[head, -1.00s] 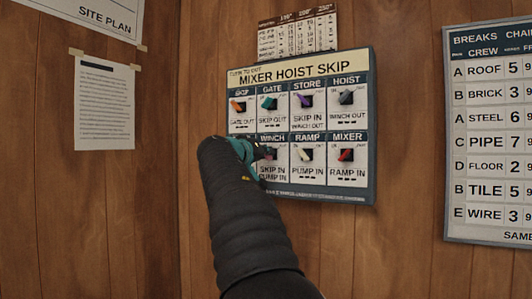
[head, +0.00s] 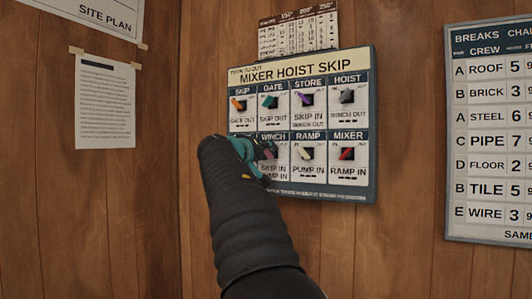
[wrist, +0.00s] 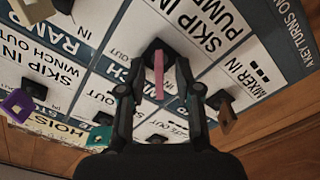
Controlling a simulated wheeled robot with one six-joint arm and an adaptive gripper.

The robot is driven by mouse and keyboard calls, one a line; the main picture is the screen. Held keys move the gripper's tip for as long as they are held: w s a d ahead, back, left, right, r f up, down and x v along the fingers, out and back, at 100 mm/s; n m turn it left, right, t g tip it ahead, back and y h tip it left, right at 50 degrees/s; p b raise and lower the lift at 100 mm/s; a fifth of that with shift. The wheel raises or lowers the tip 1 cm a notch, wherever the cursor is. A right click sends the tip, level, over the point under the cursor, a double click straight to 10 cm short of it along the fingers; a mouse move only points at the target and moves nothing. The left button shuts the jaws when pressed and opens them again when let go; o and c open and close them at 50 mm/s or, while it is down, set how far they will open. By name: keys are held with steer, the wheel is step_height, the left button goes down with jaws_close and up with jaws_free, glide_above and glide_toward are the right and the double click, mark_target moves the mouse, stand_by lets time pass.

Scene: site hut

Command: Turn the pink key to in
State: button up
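The pink key (wrist: 158,76) sticks out of its dark lock on the panel, under the WINCH label. In the wrist view it lies between the two fingers of my gripper (wrist: 159,72), with a visible gap on each side. My gripper looks open around the key and does not appear to touch it.
Nearby keys are orange (head: 238,104), teal (head: 269,101), purple (head: 305,99), grey (head: 346,96), pale (head: 306,153) and red (head: 346,154). A crew board (head: 490,238) hangs at right, with bare wood wall between.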

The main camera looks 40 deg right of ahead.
steer(key=v, duration=1.2)
stand_by(0.6)
steer(key=s+a+f+n+y+p, duration=0.1)
steer(key=a+f+n+y, duration=0.25)
steer(key=f, duration=0.85)
steer(key=s+a+f+n+y, duration=0.2)
steer(key=a+f+y, duration=0.25)
steer(key=f, duration=0.75)
steer(key=s+a+f+y+p, duration=0.3)
steer(key=s+a+f, duration=0.3)
steer(key=s, duration=0.5)
steer(key=s+a+f+g+y+p, duration=0.1)
steer(key=s+a+f+y+p, duration=0.2)
steer(key=s+a, duration=0.8)
step_height(320, 180, down, 3)
steer(key=s+y, duration=0.1)
steer(key=y, duration=0.1)
steer(key=shift+a+y, duration=0.2)
steer(key=shift+y, duration=0.1)
